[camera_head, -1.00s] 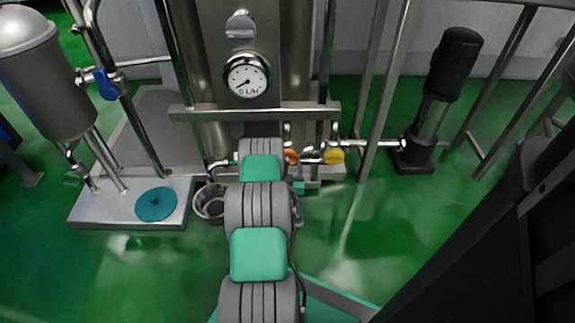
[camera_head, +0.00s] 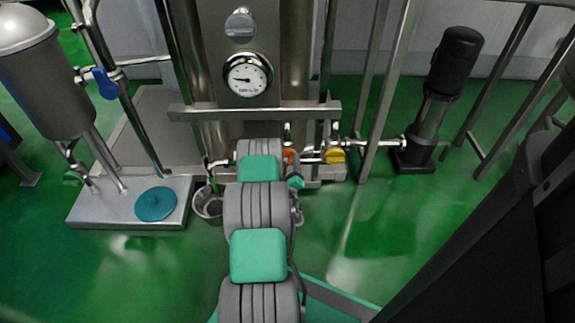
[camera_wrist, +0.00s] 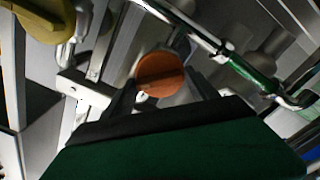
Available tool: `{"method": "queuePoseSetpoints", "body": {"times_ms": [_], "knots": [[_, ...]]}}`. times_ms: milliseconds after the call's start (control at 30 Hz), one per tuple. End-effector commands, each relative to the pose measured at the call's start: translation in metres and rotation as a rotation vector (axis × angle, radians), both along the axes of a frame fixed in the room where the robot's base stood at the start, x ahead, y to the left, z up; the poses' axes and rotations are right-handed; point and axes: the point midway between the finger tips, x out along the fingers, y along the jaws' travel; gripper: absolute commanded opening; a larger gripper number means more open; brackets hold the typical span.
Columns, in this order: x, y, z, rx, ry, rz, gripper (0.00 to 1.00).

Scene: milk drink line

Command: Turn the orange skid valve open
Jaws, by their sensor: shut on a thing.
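The orange skid valve (camera_head: 290,157) shows in the head view as a small orange patch on the pipe in front of the steel column, partly hidden by my arm. In the wrist view its round orange handle (camera_wrist: 160,70) sits between the dark fingers of my gripper (camera_wrist: 163,90), which is shut on it. The handle's lower edge and the contact are partly hidden.
A yellow valve (camera_head: 334,156) is close on the right; it also shows in the wrist view (camera_wrist: 48,20). A round gauge (camera_head: 248,75) is above. A black pump (camera_head: 440,90) stands right, a steel vessel (camera_head: 42,75) left. A steel rail (camera_head: 250,111) crosses above the valves.

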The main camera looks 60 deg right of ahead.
Motion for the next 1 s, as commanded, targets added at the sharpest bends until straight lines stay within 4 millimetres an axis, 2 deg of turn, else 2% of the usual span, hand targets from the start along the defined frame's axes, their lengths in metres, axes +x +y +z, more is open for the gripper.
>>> {"method": "queuePoseSetpoints", "body": {"times_ms": [600, 1000], "knots": [[0.0011, -0.0003, -0.0003, -0.261, 0.505, 0.001, 0.27], [0.0011, -0.0004, -0.0002, -0.360, 0.702, 0.000, 0.27]]}}
